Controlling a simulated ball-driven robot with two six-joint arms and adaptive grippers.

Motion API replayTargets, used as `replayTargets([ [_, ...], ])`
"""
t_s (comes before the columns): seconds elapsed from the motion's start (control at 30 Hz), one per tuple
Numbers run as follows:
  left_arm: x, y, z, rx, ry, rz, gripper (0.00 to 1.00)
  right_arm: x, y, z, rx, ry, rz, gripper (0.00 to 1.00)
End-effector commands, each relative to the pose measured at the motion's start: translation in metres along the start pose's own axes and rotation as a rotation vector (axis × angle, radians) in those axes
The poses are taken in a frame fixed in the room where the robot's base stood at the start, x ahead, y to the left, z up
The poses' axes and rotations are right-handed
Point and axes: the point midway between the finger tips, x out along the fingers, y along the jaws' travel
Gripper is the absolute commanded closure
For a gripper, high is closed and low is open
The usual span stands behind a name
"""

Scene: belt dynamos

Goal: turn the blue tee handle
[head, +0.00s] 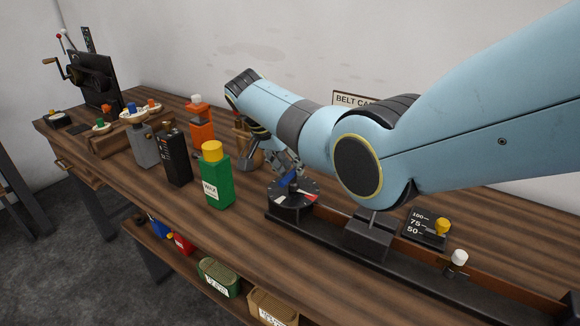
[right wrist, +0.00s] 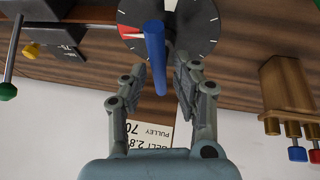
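The blue tee handle (right wrist: 155,50) stands over a round black dial (right wrist: 198,28) with white tick marks and a red sector. In the right wrist view its bar runs lengthwise between the two fingers of my right gripper (right wrist: 162,80). My left gripper is not in view.
A green wax bottle (head: 217,182), a black can (head: 177,162) and a grey can (head: 144,146) stand left of the dial. A hand-cranked machine (head: 92,78) stands far left.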

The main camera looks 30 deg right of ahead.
Motion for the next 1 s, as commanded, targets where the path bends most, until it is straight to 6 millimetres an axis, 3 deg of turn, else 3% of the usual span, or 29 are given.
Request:
replayTargets([
  [0.3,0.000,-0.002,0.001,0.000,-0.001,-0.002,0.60,0.001,0.001,0.001,-0.001,-0.002,0.002,0.61],
  [0.43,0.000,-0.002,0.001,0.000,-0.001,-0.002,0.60,-0.009,0.000,0.001,-0.001,-0.001,0.000,0.61],
  [0.8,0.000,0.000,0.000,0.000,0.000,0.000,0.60,-0.087,-0.001,0.001,-0.001,-0.001,-0.001,0.61],
  [1.0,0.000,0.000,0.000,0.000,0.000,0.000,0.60,-0.114,-0.001,0.001,0.000,-0.001,0.001,0.61],
])
